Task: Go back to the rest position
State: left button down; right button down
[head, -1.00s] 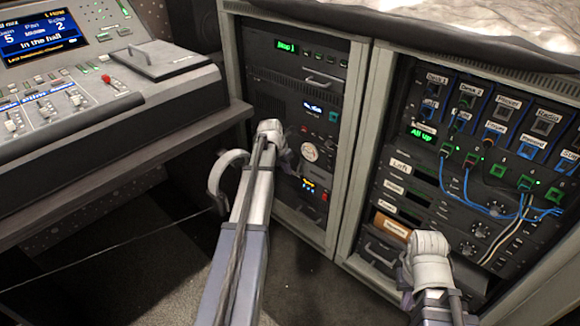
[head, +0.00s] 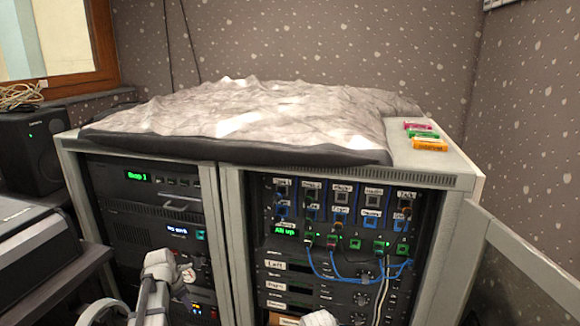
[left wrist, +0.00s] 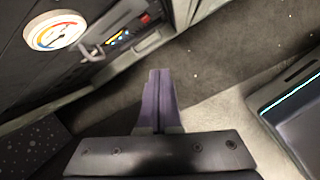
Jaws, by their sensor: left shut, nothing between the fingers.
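My left gripper (left wrist: 161,100) shows in the left wrist view with its two purple fingers together and nothing between them. It points over the grey floor, beside the rack front with a round dial (left wrist: 55,32). In the head view my left arm comes up at the lower left in front of the left rack (head: 150,215); its fingers cannot be made out there. Only a white piece of my right arm shows at the bottom edge, in front of the right rack (head: 290,268); my right gripper is out of view.
A crumpled pale cover (head: 250,115) lies on the racks. Pink, green and orange labelled pieces (head: 430,145) lie on the right end of the top. A desk edge (head: 60,285) is at the left. An open door panel (head: 530,255) is at the right. Blue cables (head: 340,280) hang on the right rack.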

pick_arm(q)
jog(key=s+d+m+g+y, duration=0.1)
jog(key=s+d+m+g, duration=0.1)
jog(key=s+d+m, duration=1.15)
jog(key=s+d+m+g+y, duration=0.1)
jog(key=s+d+m, duration=0.9)
jog(key=d+m, duration=0.65)
notch_tip(320, 180, up, 36)
jog(key=a+m+p, duration=0.1)
jog(key=p, duration=3.6)
jog(key=shift+s+r+m, duration=0.2)
jog(key=shift+m, duration=0.2)
jog(key=shift+a, duration=0.1)
